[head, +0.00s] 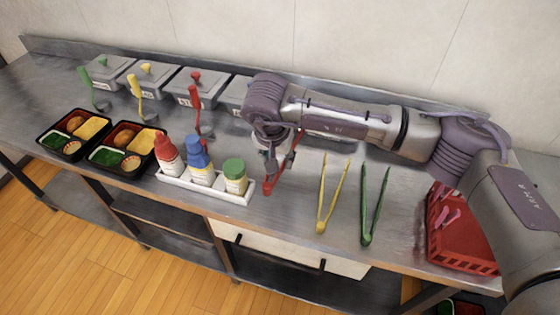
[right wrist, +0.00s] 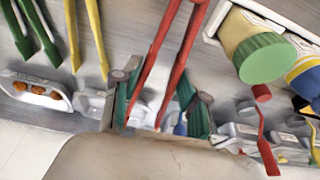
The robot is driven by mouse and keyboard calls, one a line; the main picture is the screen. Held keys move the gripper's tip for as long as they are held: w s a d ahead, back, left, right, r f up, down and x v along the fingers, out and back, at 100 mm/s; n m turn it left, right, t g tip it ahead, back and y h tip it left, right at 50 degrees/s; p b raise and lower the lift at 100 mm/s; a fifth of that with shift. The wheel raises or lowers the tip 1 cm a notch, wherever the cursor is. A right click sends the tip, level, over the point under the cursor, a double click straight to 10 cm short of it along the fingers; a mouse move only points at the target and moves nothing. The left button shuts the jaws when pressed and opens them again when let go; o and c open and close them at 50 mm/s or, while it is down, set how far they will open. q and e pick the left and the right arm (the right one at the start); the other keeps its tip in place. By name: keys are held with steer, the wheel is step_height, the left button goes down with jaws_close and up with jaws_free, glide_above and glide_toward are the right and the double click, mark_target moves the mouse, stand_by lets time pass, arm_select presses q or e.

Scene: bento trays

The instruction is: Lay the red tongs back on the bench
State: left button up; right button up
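The red tongs (head: 268,184) lie on the steel bench (head: 290,205), right of the white bottle tray, with their hinge end toward the front edge. My right gripper (head: 277,160) is low over their far part. In the right wrist view the red tongs (right wrist: 165,55) run between the two spread fingers of my right gripper (right wrist: 163,98). The fingers look open, with a gap beside the tongs' arms. Whether the tongs touch the bench along their whole length is hidden. My left gripper is not in view.
Yellow tongs (head: 322,212) and green tongs (head: 368,225) lie to the right, then a red basket (head: 462,250). A white tray (head: 215,192) with bottles stands close on the left. Lidded grey containers (head: 192,88) and ladles line the back; bento trays (head: 125,145) sit left.

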steer(key=f, duration=0.1)
steer(key=b, duration=0.3)
glide_above(280, 188)
steer(key=f, duration=0.6)
steer(key=shift+s+a+f, duration=0.15)
steer(key=shift+s+f, duration=0.15)
steer(key=shift+f, duration=0.1)
steer(key=shift+f+b, duration=0.6)
steer(key=shift+b, duration=0.1)
steer(key=shift+r, duration=0.1)
steer(key=shift+s+f+b, duration=0.1)
steer(key=shift+f+b, duration=0.3)
steer(key=shift+b, duration=0.2)
steer(key=o, duration=0.5)
